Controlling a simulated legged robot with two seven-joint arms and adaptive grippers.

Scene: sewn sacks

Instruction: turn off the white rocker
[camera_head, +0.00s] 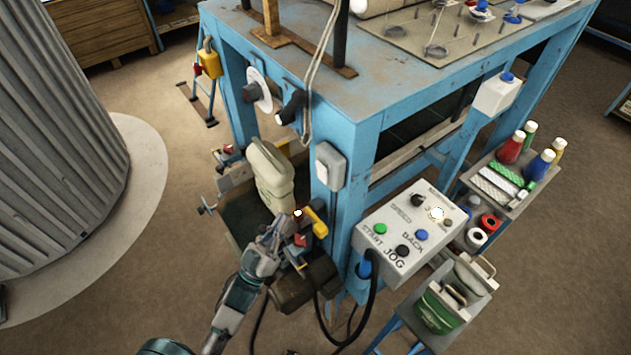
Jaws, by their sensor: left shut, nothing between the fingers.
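A control box (385,232) with printed labels is fixed to the blue table's front leg. A bright white, lit-looking piece (437,214) sits on its upper right; it may be the white rocker, but its shape is washed out. Another small white spot (298,213) shows beside a yellow part and a red part under the table. I cannot tell which is the rocker. My left gripper (283,222) is shut and empty, its tips close to this small white spot; contact cannot be told. It is left of the control box and apart from it. My right gripper is not in view.
The box also carries green, blue and black controls. A black cable (374,295) hangs from the box. A shelf with bottles and rolls (510,195) stands at right.

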